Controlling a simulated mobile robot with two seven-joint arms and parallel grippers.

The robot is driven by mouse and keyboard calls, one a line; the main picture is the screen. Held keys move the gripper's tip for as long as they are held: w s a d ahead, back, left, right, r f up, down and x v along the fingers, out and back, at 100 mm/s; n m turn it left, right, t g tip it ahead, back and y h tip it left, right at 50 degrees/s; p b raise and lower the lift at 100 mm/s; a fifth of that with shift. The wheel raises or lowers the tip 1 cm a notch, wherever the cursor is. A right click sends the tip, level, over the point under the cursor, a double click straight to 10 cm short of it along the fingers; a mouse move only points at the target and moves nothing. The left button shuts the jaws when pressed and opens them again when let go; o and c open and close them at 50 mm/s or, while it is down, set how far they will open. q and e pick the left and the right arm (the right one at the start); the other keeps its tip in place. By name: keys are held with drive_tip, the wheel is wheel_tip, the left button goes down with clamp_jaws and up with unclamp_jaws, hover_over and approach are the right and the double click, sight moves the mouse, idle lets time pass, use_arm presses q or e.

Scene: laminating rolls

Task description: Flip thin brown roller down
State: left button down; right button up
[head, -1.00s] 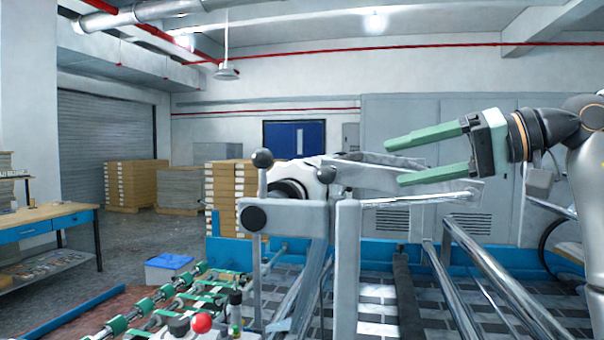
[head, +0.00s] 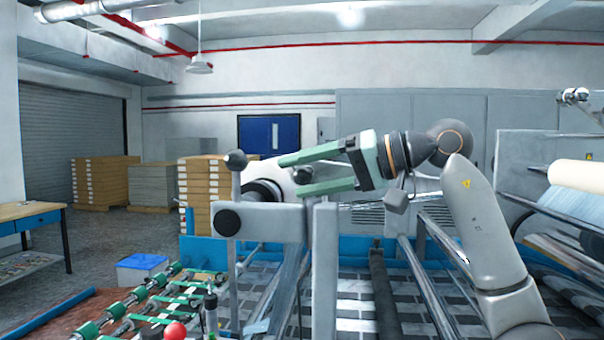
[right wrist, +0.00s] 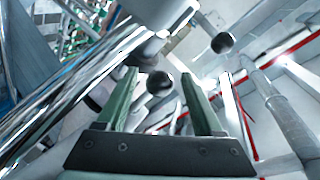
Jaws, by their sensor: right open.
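My right gripper (head: 291,177) is open, with its green fingers pointing left in the head view. It is beside the grey roller mount (head: 268,222), near its upright lever with a black ball knob (head: 236,160). In the right wrist view the open fingers (right wrist: 160,76) show a black ball (right wrist: 160,83) in the gap between their tips; nothing is gripped. A second black ball (right wrist: 222,43) lies farther off to the right. I cannot make out a thin brown roller for certain. My left gripper is out of view.
Shiny metal bars (head: 430,280) and a dark bar (head: 385,300) run below my arm. A rack of green-ringed rollers (head: 150,305) and a red knob (head: 175,331) are at the lower left. A cream roll (head: 577,174) is at the right. Stacked boxes stand behind.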

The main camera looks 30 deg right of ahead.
drive_tip(key=shift+w+a+f, duration=0.1)
drive_tip(key=shift+w+a, duration=0.1)
drive_tip(key=shift+w, duration=0.05)
clamp_jaws()
idle(0.5)
idle(0.9)
